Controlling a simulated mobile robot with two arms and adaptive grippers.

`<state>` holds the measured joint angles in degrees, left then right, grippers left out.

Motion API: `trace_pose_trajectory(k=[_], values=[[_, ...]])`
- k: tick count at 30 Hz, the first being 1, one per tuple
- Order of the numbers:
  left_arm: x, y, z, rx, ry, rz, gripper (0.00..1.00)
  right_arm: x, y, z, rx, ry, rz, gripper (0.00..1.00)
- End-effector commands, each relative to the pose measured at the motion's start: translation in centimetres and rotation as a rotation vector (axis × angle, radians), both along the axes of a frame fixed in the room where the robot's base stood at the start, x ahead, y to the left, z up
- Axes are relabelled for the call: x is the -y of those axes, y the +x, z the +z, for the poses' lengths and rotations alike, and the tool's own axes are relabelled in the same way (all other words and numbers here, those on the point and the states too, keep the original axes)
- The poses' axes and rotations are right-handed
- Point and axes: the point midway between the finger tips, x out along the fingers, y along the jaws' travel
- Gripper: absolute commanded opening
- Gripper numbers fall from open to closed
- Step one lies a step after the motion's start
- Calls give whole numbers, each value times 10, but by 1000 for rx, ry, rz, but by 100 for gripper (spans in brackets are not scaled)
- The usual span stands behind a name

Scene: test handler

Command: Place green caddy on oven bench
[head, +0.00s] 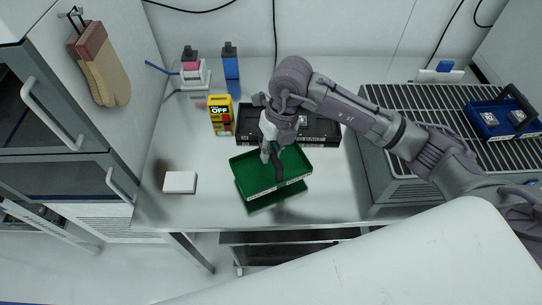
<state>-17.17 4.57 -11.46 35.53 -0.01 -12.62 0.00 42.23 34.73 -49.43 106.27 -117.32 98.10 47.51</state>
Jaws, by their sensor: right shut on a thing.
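The green caddy (250,181), a shallow tray with a pale label on its front edge, is over the middle of the light bench (215,215). It looks slightly tilted. A second green patch shows just below its front edge; I cannot tell whether this is a reflection or another green thing. My right gripper (272,156) reaches down from the right arm and is shut on the green caddy near its back edge. The fingertips are partly hidden. My left gripper is out of view.
A black labelled caddy (327,141) lies just behind. A yellow box (220,115), blue bottle (231,67) and pink-topped bottle (190,62) stand farther back. A white block (180,182) lies left. A ribbed grey unit (385,95) carries a blue caddy (485,122) at right.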

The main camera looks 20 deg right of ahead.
Motion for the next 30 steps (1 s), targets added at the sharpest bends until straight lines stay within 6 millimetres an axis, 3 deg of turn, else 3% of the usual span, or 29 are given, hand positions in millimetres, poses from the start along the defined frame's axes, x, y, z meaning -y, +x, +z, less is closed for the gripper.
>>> trace_pose_trajectory(k=[8,19,20,24,30], values=[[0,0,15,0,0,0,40,0,-1,-34,-3,1,0,0],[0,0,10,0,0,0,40,0,-1,-41,-1,0,0,0],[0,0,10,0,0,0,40,0,-1,-41,-2,0,0,18],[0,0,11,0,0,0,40,0,-1,-40,-2,0,0,41],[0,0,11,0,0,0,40,0,-1,-40,-2,0,0,42]])
